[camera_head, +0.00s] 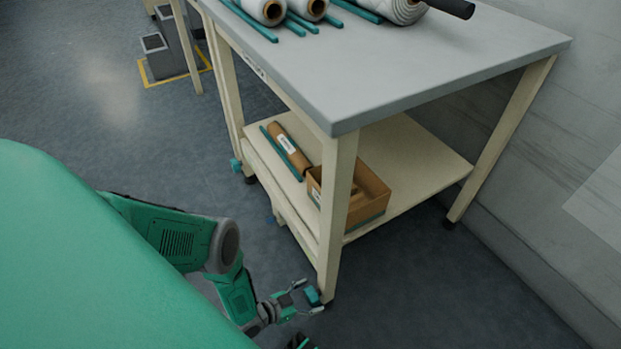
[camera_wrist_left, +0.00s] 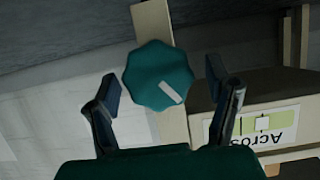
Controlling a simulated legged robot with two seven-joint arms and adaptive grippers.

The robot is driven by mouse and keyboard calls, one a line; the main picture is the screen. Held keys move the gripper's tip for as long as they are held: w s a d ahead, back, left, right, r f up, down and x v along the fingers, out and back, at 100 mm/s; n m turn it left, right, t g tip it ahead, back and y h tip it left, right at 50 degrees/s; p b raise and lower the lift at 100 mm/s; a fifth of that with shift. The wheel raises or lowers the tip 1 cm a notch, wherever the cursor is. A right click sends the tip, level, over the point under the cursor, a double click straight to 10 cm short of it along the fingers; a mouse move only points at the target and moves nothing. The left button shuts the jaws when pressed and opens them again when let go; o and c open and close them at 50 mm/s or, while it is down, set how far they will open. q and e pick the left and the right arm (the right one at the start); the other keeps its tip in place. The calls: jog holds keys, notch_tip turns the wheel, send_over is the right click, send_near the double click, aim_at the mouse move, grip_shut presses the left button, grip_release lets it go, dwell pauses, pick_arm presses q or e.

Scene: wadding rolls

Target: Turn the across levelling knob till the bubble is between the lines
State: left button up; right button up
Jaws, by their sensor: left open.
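The teal levelling knob (camera_head: 313,296) sits low at the near table leg. In the left wrist view the knob (camera_wrist_left: 158,75) is scalloped, with a pale pointer mark slanting to its lower right. My left gripper (camera_head: 306,298) is open with its fingers on either side of the knob. In the left wrist view the fingers (camera_wrist_left: 168,105) show gaps to the knob on both sides. An upside-down label reading "Across" (camera_wrist_left: 232,140) carries a pale green level window (camera_wrist_left: 270,125) with dark lines; I cannot make out the bubble's place. My right gripper is not clearly seen.
A grey-topped table (camera_head: 400,75) bears wadding rolls (camera_head: 266,10) and teal strips. Its lower shelf (camera_head: 425,150) holds a cardboard box (camera_head: 368,190) and a brown roll (camera_head: 288,148). Another teal knob (camera_head: 236,165) is by the far left leg.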

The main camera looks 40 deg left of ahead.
pick_arm(q)
jog(key=shift+w+d, duration=0.1)
jog(key=shift+w, duration=0.05)
jog(key=shift+c, duration=0.4)
jog(key=c, duration=1.1)
jog(key=shift+n+g+h, duration=0.4)
jog(key=shift+n+h, duration=0.7)
jog(key=shift+n, duration=0.3)
jog(key=shift+a+f, duration=0.1)
jog(key=shift+a, duration=0.1)
jog(key=o, duration=1.2)
